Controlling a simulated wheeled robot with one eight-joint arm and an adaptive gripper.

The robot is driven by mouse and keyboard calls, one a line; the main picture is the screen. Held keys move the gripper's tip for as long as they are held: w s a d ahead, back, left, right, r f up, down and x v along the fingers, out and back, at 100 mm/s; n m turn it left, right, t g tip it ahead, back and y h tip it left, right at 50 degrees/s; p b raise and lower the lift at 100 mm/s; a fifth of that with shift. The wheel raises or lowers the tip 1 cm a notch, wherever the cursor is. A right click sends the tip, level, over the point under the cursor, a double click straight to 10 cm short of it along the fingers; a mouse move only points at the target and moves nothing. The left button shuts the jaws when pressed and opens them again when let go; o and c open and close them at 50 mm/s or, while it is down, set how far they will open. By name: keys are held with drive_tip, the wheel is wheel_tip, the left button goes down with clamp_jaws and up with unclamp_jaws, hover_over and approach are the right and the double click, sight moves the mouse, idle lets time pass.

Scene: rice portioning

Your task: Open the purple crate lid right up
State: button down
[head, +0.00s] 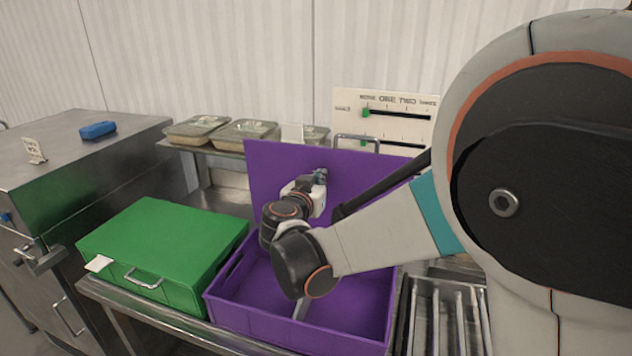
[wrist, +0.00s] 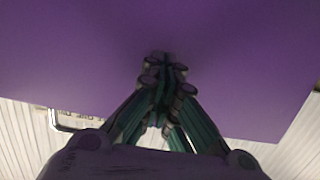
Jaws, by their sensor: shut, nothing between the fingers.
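The purple crate (head: 350,338) stands on the metal counter with its inside showing. Its purple lid (head: 275,165) stands raised, close to upright, at the back of the crate. A metal handle (head: 357,138) shows at the lid's top edge. My gripper (head: 320,174) is shut and empty in front of the lid's inner face. In the wrist view the lid (wrist: 230,60) fills most of the picture and my closed fingertips (wrist: 162,60) point at it; I cannot tell whether they touch. My arm hides part of the lid and crate.
A closed green crate (head: 165,250) stands left of the purple one. A metal cabinet with a blue object (head: 98,130) is at left. A rack of metal bars (head: 445,315) lies right.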

drive_tip(key=shift+w+d, duration=0.15)
drive_tip(key=shift+w, duration=0.45)
drive_tip(key=shift+r+x, duration=0.2)
drive_tip(key=shift+x, duration=1.15)
drive_tip(key=shift+w+d+f, duration=0.1)
drive_tip(key=shift+w+d, duration=0.05)
drive_tip(key=shift+b+x, duration=0.45)
drive_tip(key=shift+x, duration=0.75)
drive_tip(key=f+v, duration=0.1)
drive_tip(key=v, duration=0.8)
drive_tip(key=shift+s+a+f, duration=0.2)
drive_tip(key=shift+s, duration=0.25)
